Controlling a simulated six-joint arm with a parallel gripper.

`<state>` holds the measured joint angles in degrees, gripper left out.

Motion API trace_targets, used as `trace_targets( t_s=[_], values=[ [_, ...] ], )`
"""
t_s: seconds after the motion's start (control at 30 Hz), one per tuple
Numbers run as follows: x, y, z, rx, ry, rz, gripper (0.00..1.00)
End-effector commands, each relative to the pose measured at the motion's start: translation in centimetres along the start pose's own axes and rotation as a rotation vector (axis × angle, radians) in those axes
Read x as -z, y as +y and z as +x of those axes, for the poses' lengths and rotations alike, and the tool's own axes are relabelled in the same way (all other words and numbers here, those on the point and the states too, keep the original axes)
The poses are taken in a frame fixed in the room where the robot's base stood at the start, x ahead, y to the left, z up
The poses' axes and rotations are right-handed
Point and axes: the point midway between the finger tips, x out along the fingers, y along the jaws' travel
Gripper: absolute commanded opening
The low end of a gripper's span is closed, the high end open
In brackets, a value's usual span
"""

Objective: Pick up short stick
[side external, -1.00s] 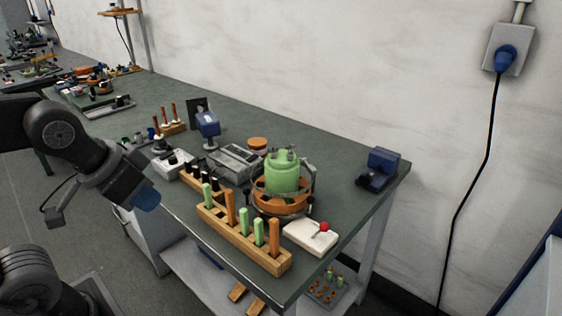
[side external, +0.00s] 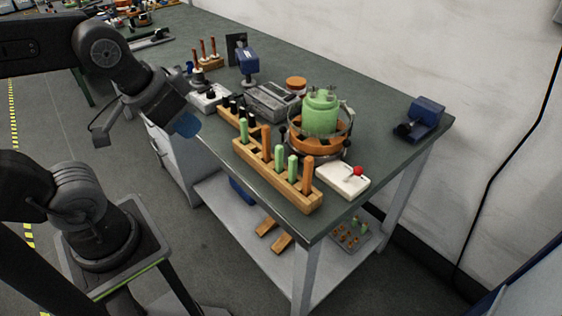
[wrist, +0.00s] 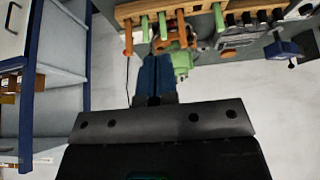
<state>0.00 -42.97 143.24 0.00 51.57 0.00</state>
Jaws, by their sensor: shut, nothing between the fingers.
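A wooden rack (side external: 275,175) stands along the near edge of the bench. It holds upright sticks: shorter green ones (side external: 244,130) and longer orange ones (side external: 266,143). In the wrist view the rack (wrist: 200,8) is at the top, with green sticks (wrist: 219,17) and orange sticks (wrist: 182,30) pointing down the picture. My gripper (side external: 187,126) has blue fingers and is left of the rack, apart from it, off the bench edge. In the wrist view my gripper (wrist: 155,60) is shut and empty, its fingers overlapping the picture near the green sticks.
A green pot (side external: 320,115) on an orange base stands behind the rack. A white block with a red ball (side external: 345,180) lies right of it. A smaller rack with black-topped pieces (side external: 232,112) and a grey box (side external: 270,103) stand behind. A blue device (side external: 425,115) sits at the far right corner.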

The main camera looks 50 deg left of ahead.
Motion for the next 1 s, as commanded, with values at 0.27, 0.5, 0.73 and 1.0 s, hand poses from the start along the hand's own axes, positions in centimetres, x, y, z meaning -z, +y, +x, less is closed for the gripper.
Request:
trace_targets(
  t_s=[0.27,0.5,0.73,1.0],
  values=[
    [0.0,0.0,0.0,0.0,0.0,0.0,0.0],
    [0.0,0.0,0.0,0.0,0.0,0.0,0.12],
    [0.0,0.0,0.0,0.0,0.0,0.0,0.34],
    [0.0,0.0,0.0,0.0,0.0,0.0,0.47]
  ],
)
